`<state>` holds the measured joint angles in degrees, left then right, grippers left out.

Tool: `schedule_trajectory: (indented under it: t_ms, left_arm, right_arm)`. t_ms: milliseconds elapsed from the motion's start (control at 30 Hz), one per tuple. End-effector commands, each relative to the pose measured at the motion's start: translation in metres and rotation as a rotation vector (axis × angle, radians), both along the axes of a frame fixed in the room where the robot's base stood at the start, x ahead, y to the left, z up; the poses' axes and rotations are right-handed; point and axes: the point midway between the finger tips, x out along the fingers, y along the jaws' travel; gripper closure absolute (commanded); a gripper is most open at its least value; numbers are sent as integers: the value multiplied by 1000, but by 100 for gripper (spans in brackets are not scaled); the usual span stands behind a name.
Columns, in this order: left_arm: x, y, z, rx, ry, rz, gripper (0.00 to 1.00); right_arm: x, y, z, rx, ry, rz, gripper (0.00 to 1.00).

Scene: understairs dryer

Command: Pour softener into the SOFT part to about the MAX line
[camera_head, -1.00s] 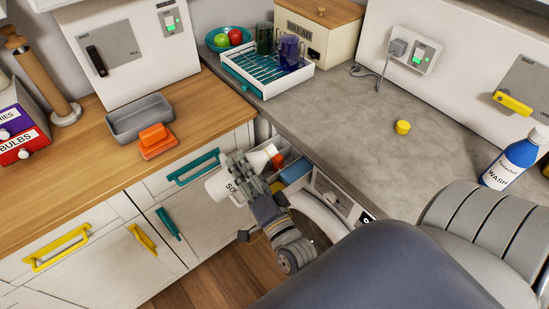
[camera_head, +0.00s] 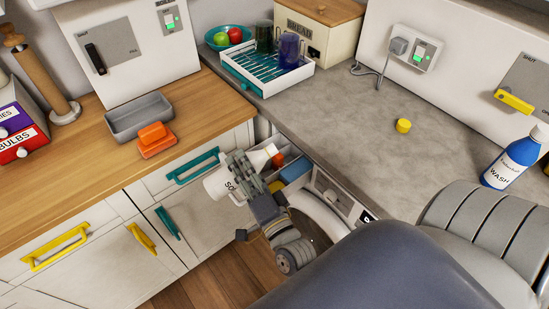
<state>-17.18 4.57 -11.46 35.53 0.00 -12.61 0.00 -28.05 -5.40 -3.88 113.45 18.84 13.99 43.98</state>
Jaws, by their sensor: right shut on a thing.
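My right gripper (camera_head: 243,175) is shut on a white softener bottle (camera_head: 217,185), its label partly hidden by the fingers. The bottle is tipped over, with its white neck end (camera_head: 262,157) pointing right towards the open dispenser drawer. The drawer shows a blue compartment (camera_head: 295,169) and orange parts (camera_head: 277,187) beside the neck. I cannot see a stream, the liquid level, the SOFT marking or the MAX line. My left gripper is not in view.
A yellow cap (camera_head: 403,126) lies on the grey counter (camera_head: 350,130). A blue WASH bottle (camera_head: 512,162) stands at the right. A dish rack (camera_head: 265,78) is at the back. An orange sponge-like block (camera_head: 155,139) and a grey tray (camera_head: 139,121) are on the wooden top.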

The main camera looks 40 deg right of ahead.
Motion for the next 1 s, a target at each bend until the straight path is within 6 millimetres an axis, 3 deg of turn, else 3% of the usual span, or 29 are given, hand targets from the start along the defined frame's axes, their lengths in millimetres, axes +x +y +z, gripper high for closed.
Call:
schedule_trajectory:
  t_ms: [1000]
  left_arm:
    - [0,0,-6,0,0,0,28]
  right_arm:
    - [0,2,-3,62,-12,0,87]
